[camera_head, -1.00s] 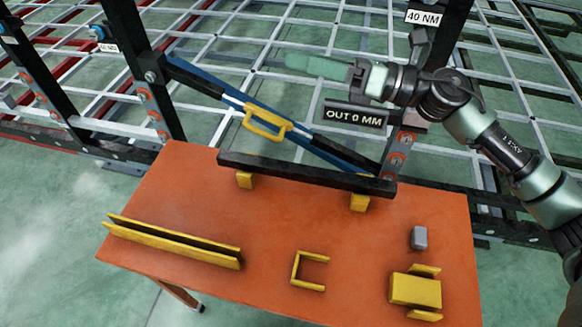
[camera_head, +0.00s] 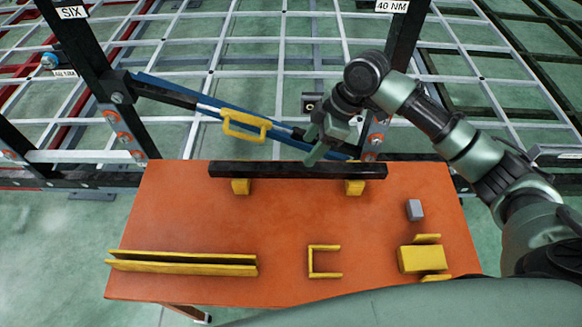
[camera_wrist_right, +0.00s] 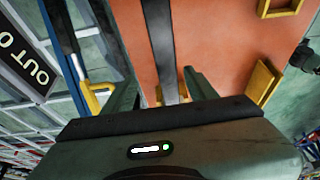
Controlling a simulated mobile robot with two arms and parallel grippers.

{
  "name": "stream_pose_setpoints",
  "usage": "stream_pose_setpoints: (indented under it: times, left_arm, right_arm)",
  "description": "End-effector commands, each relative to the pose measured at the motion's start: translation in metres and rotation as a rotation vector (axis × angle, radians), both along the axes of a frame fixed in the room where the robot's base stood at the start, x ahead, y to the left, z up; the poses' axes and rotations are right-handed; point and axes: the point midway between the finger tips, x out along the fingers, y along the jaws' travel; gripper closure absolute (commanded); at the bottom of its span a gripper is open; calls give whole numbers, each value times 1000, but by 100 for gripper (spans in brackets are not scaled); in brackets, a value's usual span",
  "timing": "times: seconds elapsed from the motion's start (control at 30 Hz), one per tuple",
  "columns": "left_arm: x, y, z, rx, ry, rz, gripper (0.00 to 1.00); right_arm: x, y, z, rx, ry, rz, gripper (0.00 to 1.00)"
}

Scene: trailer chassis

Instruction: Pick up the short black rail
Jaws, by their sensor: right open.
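The short black rail (camera_head: 270,170) lies level across two yellow support blocks (camera_head: 240,186) at the far edge of the orange table. My right gripper (camera_head: 316,154) points down over the right half of the rail, its jaws open. In the right wrist view the rail (camera_wrist_right: 160,40) runs between the two spread fingers (camera_wrist_right: 163,92), and nothing is gripped. How far the fingertips are above the rail is hard to tell. My left gripper is not in view.
On the orange table (camera_head: 210,222) are a long yellow channel (camera_head: 182,263), a yellow U-shaped bracket (camera_head: 312,262), a yellow block holder (camera_head: 421,259) and a grey block (camera_head: 414,210). Behind stands the chassis with a blue strut and yellow handle (camera_head: 245,125). The table's middle is clear.

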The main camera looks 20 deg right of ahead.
Motion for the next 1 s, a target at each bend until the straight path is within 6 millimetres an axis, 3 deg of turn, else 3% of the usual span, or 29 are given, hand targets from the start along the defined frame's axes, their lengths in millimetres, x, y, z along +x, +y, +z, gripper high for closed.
stream_pose_setpoints:
  times: [0.6, 0.87, 1.0]
  left_arm:
    - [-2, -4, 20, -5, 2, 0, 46]
    - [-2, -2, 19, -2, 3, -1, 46]
    - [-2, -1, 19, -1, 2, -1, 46]
  right_arm:
    - [-3, 27, -68, 0, 11, 3, 43]
    - [-2, 28, -73, -1, 9, 3, 43]
    - [-2, 28, -72, -1, 8, 3, 76]
